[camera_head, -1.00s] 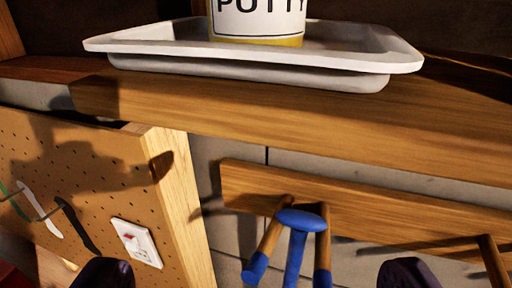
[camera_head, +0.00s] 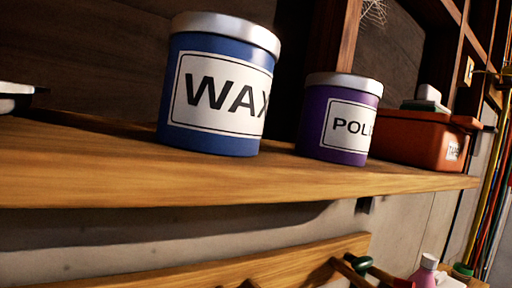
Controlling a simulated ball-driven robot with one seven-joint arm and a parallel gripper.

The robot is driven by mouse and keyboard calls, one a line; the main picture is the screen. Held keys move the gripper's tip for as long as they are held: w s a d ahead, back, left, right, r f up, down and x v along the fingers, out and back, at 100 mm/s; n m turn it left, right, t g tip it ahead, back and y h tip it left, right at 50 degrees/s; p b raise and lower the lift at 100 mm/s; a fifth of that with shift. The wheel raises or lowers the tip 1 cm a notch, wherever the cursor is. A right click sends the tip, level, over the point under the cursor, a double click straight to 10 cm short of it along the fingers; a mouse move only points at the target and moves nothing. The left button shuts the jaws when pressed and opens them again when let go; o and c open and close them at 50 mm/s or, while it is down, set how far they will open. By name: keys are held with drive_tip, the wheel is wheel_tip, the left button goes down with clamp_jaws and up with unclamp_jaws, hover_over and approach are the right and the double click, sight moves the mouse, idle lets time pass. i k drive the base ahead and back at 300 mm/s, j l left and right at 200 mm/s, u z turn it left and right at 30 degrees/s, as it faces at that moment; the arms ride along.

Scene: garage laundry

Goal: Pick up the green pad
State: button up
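A thin dark green piece (camera_head: 425,105), which may be the green pad, lies on top of an orange-red bin (camera_head: 422,138) at the right end of the wooden shelf. A small white block (camera_head: 429,93) rests on it. The piece is small and dim here, so I cannot be sure what it is. My gripper is not in view, so whether it is open or shut does not show.
A blue WAX can (camera_head: 219,88) and a purple POLI-labelled can (camera_head: 340,118) stand on the shelf (camera_head: 230,181) left of the bin. A tray edge (camera_head: 18,97) shows far left. Below are a peg rail (camera_head: 290,266) and a pink bottle (camera_head: 424,270).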

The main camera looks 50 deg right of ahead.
sight(428, 98)
drive_tip(key=z, duration=1.8)
